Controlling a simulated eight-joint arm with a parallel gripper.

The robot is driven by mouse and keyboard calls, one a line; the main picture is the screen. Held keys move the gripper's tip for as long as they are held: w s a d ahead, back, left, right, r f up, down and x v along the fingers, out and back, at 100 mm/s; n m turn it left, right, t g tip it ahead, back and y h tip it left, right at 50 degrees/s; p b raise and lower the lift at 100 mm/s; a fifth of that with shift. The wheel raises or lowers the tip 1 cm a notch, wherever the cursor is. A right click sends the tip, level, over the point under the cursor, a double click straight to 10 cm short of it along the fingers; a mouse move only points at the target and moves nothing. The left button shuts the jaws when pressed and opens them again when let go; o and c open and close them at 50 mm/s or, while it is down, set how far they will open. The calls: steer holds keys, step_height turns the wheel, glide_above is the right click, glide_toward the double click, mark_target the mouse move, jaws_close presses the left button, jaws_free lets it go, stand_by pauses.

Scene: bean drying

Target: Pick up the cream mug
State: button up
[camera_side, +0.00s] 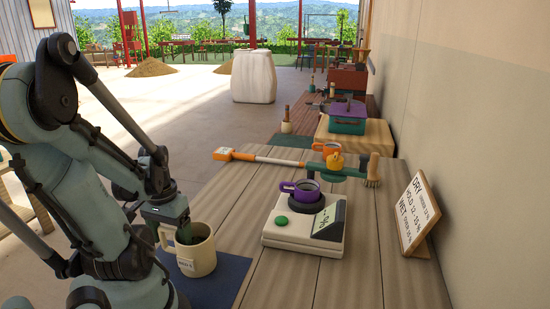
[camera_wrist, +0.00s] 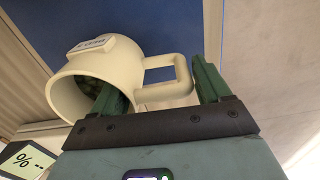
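The cream mug (camera_side: 203,262) stands upright on a blue mat (camera_side: 232,275) at the front left of the wooden table in the side view. It has a small label on its side, and its handle points left toward my arm. My gripper (camera_side: 178,228) is down at the mug's rim. In the wrist view, the mug (camera_wrist: 115,58) is between the spread fingers of my gripper (camera_wrist: 158,88). One finger reaches inside the mug; the other is outside, just beyond the handle. The fingers look open, with the wall and handle between them. The mug's inside is mostly hidden.
A white meter (camera_side: 300,236) with a green button and a purple cup (camera_side: 302,190) on it stands right of the mug. Behind lie an orange-handled brush (camera_side: 262,159) and an orange cup (camera_side: 334,159). A sign (camera_side: 418,210) leans near the right wall.

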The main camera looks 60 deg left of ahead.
mark_target(169, 228)
steer(key=c, duration=1)
steer(key=shift+r, duration=0.2)
steer(key=shift+r, duration=1.75)
steer(key=w+d+r, duration=0.6)
steer(key=d+r, duration=0.1)
steer(key=d, duration=0.2)
steer(key=shift+w+d, duration=0.15)
steer(key=shift+d, duration=0.25)
steer(key=shift+r, duration=0.1)
